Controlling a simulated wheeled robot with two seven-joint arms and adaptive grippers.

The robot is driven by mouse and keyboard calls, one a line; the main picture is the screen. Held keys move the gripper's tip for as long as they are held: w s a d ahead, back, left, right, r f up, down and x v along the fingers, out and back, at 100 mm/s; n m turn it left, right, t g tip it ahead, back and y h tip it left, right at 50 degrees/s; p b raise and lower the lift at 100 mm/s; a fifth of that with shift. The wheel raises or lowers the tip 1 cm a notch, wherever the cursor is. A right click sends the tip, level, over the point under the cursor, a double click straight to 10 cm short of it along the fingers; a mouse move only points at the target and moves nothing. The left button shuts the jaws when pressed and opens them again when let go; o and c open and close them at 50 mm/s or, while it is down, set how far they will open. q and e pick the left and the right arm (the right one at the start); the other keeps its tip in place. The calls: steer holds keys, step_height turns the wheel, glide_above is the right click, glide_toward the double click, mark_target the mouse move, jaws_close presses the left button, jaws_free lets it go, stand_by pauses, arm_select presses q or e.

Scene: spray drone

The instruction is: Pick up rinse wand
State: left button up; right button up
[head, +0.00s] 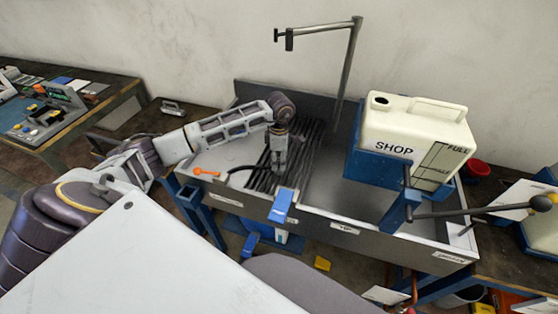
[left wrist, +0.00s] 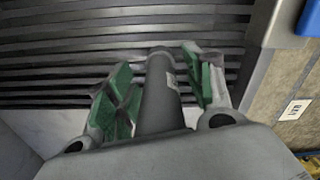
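My left gripper (head: 279,168) points down over the dark slatted grate of the sink-like bench. In the left wrist view, a dark grey cylinder with a small pale label, apparently the rinse wand (left wrist: 160,95), lies between the green-padded fingers (left wrist: 165,85). A gap shows between it and the right finger pad, so the fingers look open around it. In the head view the gripper hides most of the wand; a black hose (head: 243,168) curves toward it from the left. My right gripper is not in view.
An orange tool (head: 207,172) lies on the pale ledge left of the grate (head: 305,150). A white SHOP jug (head: 415,130) stands at the right. A thin metal post with an arm (head: 350,75) rises behind. A blue tab (head: 282,205) sits at the front edge.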

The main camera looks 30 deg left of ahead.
arm_select(q)
jaws_close()
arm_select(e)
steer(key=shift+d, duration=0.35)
arm_select(q)
steer(key=shift+r, duration=0.1)
steer(key=shift+w+r, duration=0.1)
steer(key=shift+r, duration=0.65)
step_height(320, 180, up, 7)
steer(key=shift+r+b, duration=0.2)
steer(key=shift+b, duration=0.45)
steer(key=shift+r, duration=0.45)
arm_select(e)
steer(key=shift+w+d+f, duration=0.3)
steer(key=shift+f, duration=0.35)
